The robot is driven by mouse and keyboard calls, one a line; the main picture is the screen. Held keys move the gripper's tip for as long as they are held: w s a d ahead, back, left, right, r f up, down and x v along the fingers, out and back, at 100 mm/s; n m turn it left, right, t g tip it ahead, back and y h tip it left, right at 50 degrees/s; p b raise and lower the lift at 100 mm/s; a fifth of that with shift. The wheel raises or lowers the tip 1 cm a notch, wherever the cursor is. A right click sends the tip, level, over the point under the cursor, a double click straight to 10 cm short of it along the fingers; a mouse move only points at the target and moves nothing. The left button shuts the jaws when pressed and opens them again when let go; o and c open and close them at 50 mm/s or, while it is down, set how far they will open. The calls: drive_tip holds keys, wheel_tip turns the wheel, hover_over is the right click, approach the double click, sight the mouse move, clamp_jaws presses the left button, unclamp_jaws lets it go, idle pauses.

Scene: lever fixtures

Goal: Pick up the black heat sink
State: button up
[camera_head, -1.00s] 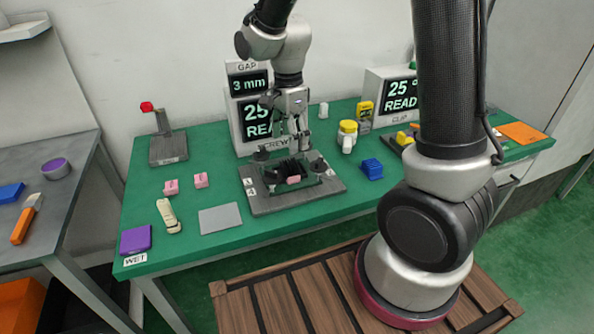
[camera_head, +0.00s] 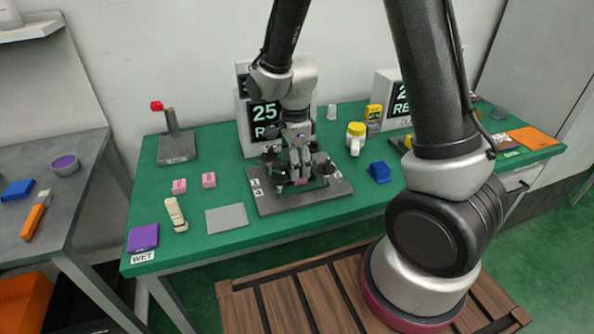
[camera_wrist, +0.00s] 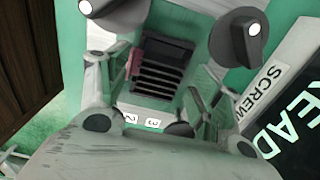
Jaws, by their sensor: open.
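My gripper (camera_wrist: 163,80) is open, with one finger on each side of the heat sink and some space visible between. In the head view my gripper (camera_head: 299,175) is low over the fixture and hides most of the heat sink. I cannot tell whether a finger touches it.
Dark knobs (camera_wrist: 237,38) stand close around the heat sink on the fixture. A display box (camera_head: 262,118) stands behind. Two pink blocks (camera_head: 208,180), a grey pad (camera_head: 227,219) and a blue block (camera_head: 379,172) lie nearby. The green table front is clear.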

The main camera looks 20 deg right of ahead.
drive_tip(key=c, duration=1.1)
drive_tip(key=shift+r, duration=0.1)
